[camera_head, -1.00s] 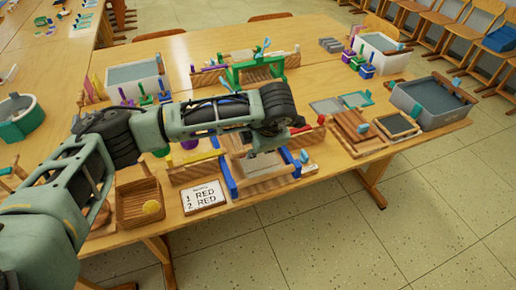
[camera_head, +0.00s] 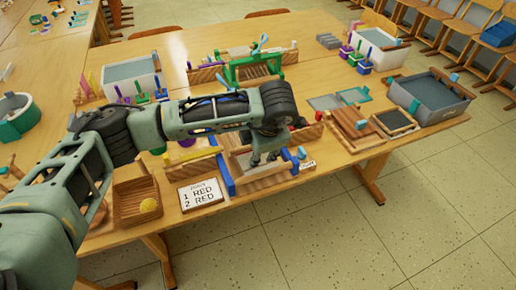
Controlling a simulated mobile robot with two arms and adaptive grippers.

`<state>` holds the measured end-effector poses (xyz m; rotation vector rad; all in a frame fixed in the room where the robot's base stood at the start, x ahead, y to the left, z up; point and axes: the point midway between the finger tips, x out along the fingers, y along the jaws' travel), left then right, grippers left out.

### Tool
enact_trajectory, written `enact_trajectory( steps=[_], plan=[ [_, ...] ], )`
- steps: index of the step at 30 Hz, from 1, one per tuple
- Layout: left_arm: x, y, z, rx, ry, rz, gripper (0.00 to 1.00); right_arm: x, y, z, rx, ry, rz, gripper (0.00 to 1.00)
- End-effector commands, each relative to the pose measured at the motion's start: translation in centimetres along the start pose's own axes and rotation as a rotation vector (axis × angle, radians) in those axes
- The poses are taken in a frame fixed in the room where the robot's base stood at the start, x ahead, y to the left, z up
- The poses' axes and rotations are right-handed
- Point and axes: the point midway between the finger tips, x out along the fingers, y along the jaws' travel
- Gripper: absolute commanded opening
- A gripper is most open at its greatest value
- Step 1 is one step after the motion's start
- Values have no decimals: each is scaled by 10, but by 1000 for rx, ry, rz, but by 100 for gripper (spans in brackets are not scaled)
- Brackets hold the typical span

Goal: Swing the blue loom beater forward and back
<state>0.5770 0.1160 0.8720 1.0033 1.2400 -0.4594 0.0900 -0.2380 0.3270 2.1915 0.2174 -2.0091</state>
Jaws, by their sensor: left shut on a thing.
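The small loom has blue side rails (camera_head: 227,178) and a wooden front bar (camera_head: 262,184). It stands at the front edge of the wooden table, in the middle of the view. My left arm reaches over it from the left. My left gripper (camera_head: 264,160) points down between the blue rails and is shut on the loom beater, whose gripped part is mostly hidden behind the fingers and wrist. I cannot tell the beater's exact tilt. My right gripper is not in view.
A green-framed loom (camera_head: 232,74) stands behind. Wooden frames (camera_head: 348,124) and a grey tub (camera_head: 428,98) are to the right. The floor in front is clear.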

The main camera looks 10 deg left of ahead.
Motion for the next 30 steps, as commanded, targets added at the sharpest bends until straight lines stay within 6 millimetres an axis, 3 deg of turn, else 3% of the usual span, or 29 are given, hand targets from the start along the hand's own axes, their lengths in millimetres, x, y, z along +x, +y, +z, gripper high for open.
enact_trajectory(
  steps=[9,15,30],
  plan=[
    [-72,-2,3,7,-12,1,30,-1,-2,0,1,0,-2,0],
    [-100,0,2,4,-11,3,30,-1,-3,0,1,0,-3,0],
    [-109,0,1,6,-8,-2,30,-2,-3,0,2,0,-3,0]
  ],
)
